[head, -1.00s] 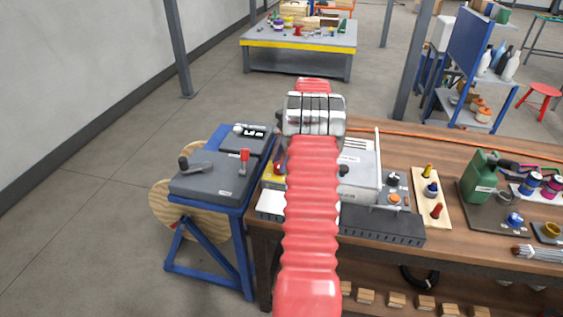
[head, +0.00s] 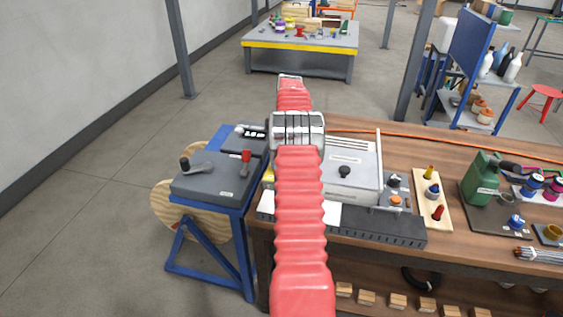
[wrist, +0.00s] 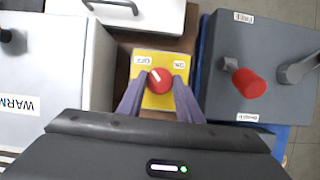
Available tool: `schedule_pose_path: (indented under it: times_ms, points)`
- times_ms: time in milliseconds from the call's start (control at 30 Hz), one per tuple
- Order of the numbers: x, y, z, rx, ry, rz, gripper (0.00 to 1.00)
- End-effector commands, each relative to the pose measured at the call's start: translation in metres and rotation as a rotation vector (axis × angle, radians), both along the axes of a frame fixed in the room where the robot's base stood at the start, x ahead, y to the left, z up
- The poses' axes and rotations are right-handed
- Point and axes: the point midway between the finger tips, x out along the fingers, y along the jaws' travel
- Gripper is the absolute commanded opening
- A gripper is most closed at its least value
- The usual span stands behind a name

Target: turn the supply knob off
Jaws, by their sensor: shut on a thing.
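The red supply knob (wrist: 160,82) sits on a yellow plate (wrist: 158,103) in the wrist view. Two small labels are on the plate: the left one (wrist: 142,60) appears to read OFF and the right one (wrist: 179,65) ON, both upside down. The knob's white mark points to the upper left, toward the left label. My gripper (wrist: 160,80) is shut on the knob, one finger on each side. In the head view my red arm hides the knob and my fingers; only a sliver of the yellow plate (head: 268,172) shows.
A grey box with a red lever (wrist: 248,82) stands close on the right in the wrist view. A white box marked WARM (wrist: 88,70) is close on the left. A white case with a dark handle (wrist: 150,14) lies beyond the plate.

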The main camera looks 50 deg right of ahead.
Motion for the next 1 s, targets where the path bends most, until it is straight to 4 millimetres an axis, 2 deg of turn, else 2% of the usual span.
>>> schedule_pose_path:
  times_ms: [533,567,800,1000]
  points:
    - [-0.0002,0.0005,-0.0003,0.001,0.002,0.038,0.10]
    - [-0.0002,0.0005,-0.0003,0.001,0.002,0.038,0.33]
    - [-0.0001,0.0002,-0.0003,0.001,0.001,0.037,0.50]
    - [-0.0001,0.0000,-0.0002,0.000,0.001,0.037,0.51]
